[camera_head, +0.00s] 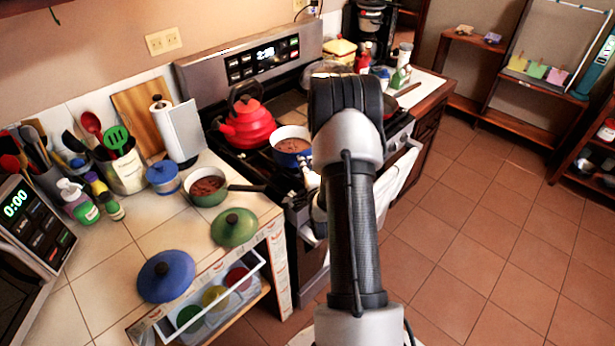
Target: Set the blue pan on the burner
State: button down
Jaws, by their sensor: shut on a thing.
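The blue pan (291,146), with brown-red food in it, is upright at the front of the stove (265,165). It is over or on the front burner area; whether its base touches the burner is hidden. My gripper (309,174) is at the pan's near right side, shut on its handle. My arm covers most of the gripper and the stove's right front part. A red kettle (248,122) stands on the stove just left of and behind the pan.
A green pot (207,187) with food sits on the left counter, its handle pointing toward the stove. A green lid (234,227) and a blue lid (166,276) lie nearer. The tiled floor (480,230) at right is clear.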

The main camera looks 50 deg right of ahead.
jog(key=shift+f+b, duration=0.35)
jog(key=shift+f, duration=1.35)
jog(key=c, duration=2.1)
grip_release()
jog(key=shift+f, duration=0.2)
jog(key=o, duration=0.5)
jog(key=shift+r, duration=0.1)
jog(key=shift+r, duration=0.1)
jog(key=v, duration=1.2)
jog(key=shift+p, duration=0.45)
